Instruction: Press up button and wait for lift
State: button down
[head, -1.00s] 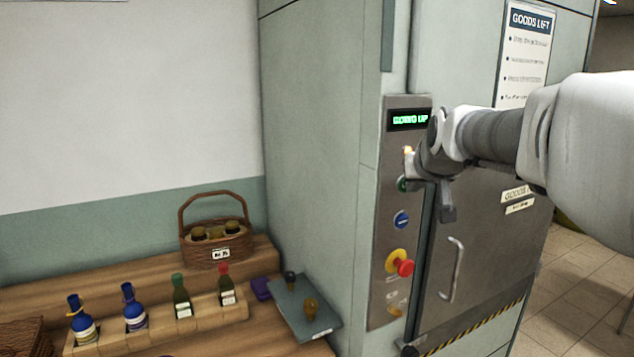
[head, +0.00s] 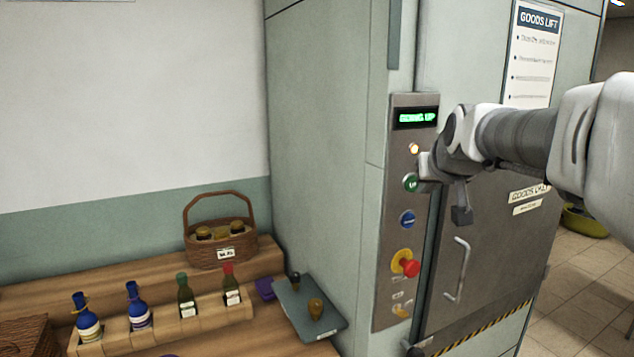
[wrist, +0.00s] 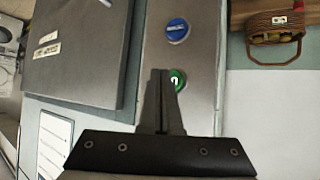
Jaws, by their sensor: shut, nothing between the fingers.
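The lift's steel control panel (head: 385,290) has a display (head: 415,117) with green text that seems to read GOING UP. A small lamp (head: 413,148) below it glows orange. The green up button (head: 410,183) is under the lamp, with a blue button (head: 407,219) lower down. My gripper (head: 424,168) is shut and empty, close in front of the panel at the green button's right. In the wrist view the closed fingertips (wrist: 160,73) are beside the green button (wrist: 177,79), partly covering it; a small gap seems to separate them. The lift door (head: 455,235) is closed.
A red emergency-style knob (head: 410,267) on a yellow base sticks out below the blue button. To the left, a wooden bench holds a wicker basket (head: 222,250), several bottles in a rack (head: 165,333) and a grey tray (head: 290,305).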

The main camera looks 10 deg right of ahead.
jog(key=s, duration=0.1)
jog(key=s+d+b, duration=0.1)
jog(key=s, duration=0.1)
jog(key=s+b, duration=0.1)
jog(key=shift+s+d, duration=0.35)
jog(key=s+a+f+g, duration=0.1)
jog(key=s+a+f, duration=0.3)
jog(key=s, duration=0.3)
jog(key=s+a+f+n+g+y, duration=0.1)
jog(key=s+a+f+g, duration=0.1)
jog(key=s+a+f, duration=0.3)
jog(key=s+a+f+n+g+y, duration=0.1)
jog(key=s+a+f+g, duration=0.1)
jog(key=s+a+f, duration=0.3)
jog(key=s+f, duration=0.3)
jog(key=s, duration=0.3)
jog(key=shift+a, duration=0.25)
dwell(4.7)
